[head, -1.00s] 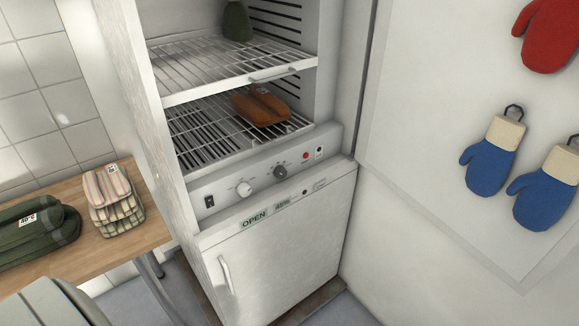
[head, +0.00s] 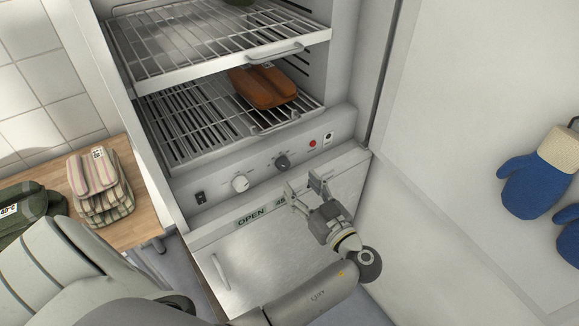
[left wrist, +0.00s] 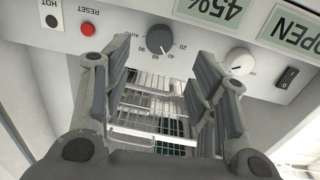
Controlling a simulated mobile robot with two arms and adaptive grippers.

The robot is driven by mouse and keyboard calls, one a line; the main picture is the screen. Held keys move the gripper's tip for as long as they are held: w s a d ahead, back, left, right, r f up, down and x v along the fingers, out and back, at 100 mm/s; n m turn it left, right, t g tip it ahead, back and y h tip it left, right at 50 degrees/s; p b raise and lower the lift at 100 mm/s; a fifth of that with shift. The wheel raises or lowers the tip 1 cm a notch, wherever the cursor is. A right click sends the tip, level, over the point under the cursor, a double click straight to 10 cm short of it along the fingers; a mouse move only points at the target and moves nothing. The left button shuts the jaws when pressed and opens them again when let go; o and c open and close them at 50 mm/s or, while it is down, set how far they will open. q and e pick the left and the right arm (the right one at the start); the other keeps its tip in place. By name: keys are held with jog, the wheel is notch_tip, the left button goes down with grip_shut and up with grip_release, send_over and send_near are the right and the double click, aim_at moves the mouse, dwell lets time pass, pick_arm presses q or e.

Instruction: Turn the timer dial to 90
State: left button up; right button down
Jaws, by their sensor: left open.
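The dark grey dial (head: 282,161) is on the cabinet's control panel, with a white knob (head: 240,183) to its left. In the left wrist view, upside down, the dark dial (left wrist: 160,38) has 20, 40, 60 and AUTO around it. My right gripper is not in view.
A red RESET button (head: 312,143), a HOT indicator (head: 328,138) and a black switch (head: 200,197) share the panel. Above, an open rack (head: 185,127) holds a brown mitt-like item (head: 262,86). A wooden table (head: 134,229) with folded textiles (head: 97,184) stands left.

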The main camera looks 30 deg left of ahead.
aim_at(285, 167)
pick_arm(q)
jog(key=p+x, duration=0.1)
jog(key=x, duration=0.5)
jog(key=shift+w+a+f, duration=0.1)
jog(key=shift+w+a, duration=0.1)
jog(key=shift+a, duration=0.2)
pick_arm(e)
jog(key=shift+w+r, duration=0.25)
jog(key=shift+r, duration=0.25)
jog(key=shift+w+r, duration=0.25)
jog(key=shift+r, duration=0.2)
pick_arm(q)
jog(key=c, duration=1)
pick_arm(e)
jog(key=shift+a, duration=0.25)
